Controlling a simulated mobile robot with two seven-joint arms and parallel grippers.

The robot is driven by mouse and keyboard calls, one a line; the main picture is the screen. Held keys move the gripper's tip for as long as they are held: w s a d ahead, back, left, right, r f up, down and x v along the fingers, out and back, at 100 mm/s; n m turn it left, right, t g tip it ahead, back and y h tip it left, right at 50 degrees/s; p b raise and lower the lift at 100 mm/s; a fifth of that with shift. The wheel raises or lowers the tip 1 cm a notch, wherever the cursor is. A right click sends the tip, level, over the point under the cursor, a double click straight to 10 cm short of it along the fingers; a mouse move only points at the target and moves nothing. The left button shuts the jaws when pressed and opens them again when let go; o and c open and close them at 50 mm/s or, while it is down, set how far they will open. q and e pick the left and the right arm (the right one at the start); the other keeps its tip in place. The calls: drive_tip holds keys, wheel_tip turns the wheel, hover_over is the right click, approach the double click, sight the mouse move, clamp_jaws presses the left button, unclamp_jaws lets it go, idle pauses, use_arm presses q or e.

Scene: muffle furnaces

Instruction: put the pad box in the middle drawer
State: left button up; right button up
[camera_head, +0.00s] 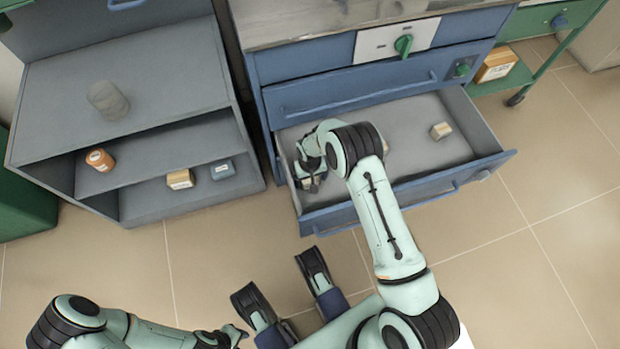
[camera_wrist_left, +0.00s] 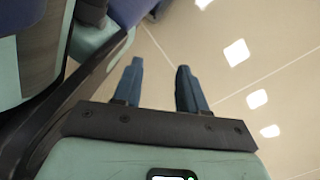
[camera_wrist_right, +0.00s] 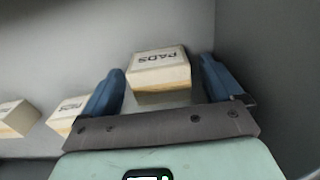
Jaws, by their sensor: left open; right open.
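A pad box (camera_wrist_right: 160,70), pale with a tan lower part and the word PADS on its top, sits in the open blue drawer (camera_head: 405,196). My right gripper (camera_wrist_right: 163,82) is open in the right wrist view, with its fingers on either side of this box. Whether they touch it I cannot tell. In the head view the right gripper (camera_head: 312,176) is down at the drawer's left end and mostly hides the box. My left gripper (camera_wrist_left: 160,85) is open and empty over the floor in the left wrist view.
Two more boxes lie left in the right wrist view, one near (camera_wrist_right: 68,114) and one farther (camera_wrist_right: 16,118). A small box (camera_head: 441,131) lies in the drawer's right part. A closed drawer (camera_head: 365,84) is above. A grey shelf unit (camera_head: 150,75) stands left.

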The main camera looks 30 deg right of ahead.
use_arm(q)
drive_tip(key=w+r+t+p, duration=0.2)
drive_tip(key=w+r+p, duration=0.1)
drive_tip(key=w, duration=0.3)
drive_tip(key=shift+w+d+r, duration=0.25)
drive_tip(key=shift+d+r, duration=0.1)
use_arm(e)
wheel_tip(320, 180, up, 12)
drive_tip(key=shift+f, duration=0.25)
